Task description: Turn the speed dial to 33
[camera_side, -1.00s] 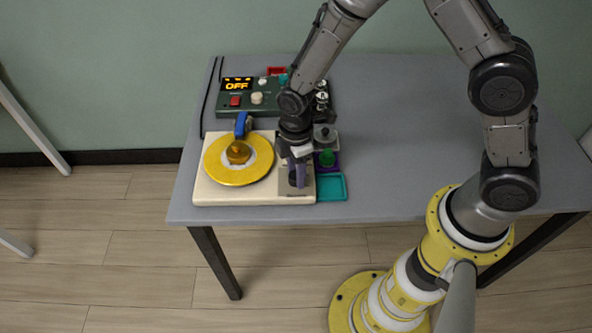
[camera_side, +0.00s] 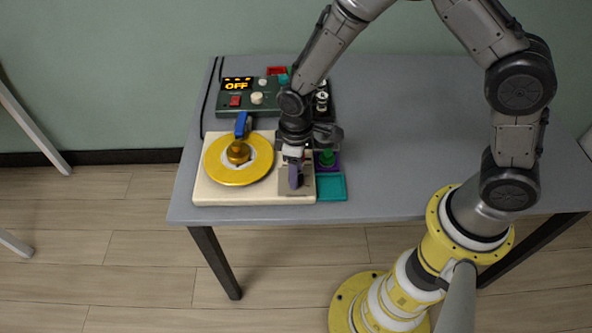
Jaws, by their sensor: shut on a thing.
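A cream turntable base (camera_side: 222,196) lies on the table, with a yellow disc (camera_side: 230,176) and a brass-coloured knob (camera_side: 238,152) at the disc's centre. A grey plate (camera_side: 297,188) is at the base's right front corner. My gripper (camera_side: 295,180) points down over this plate and is shut on the speed dial, which its fingers mostly hide. The dial's marks and pointer are too small to read. A display (camera_side: 237,85) on the green control box reads OFF.
The green control box (camera_side: 268,100) with a red switch (camera_side: 235,101) and pale knobs stands behind the base. A teal tray (camera_side: 332,187) and a purple tray with a green item (camera_side: 327,158) sit just right of the base. The table's right side (camera_side: 420,150) is clear.

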